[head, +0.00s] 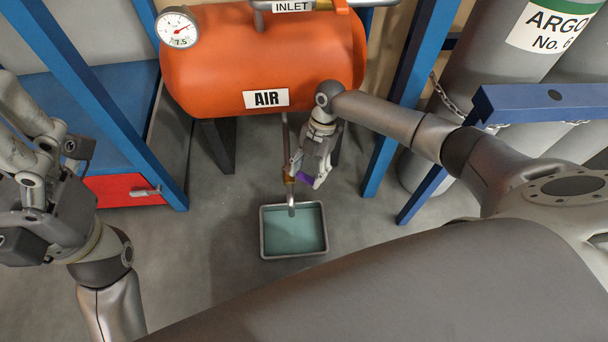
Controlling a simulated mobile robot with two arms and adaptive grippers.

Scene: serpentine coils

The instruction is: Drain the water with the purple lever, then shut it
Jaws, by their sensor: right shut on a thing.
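The grey tray (263,241) on the floor holds greenish water (297,233).
A pressure gauge (177,28) is on the tank's left end. Blue frame posts (113,95) stand on both sides. A red drawer (115,190) is at left, and chained grey gas cylinders (482,65) stand at right. Bare floor surrounds the tray.

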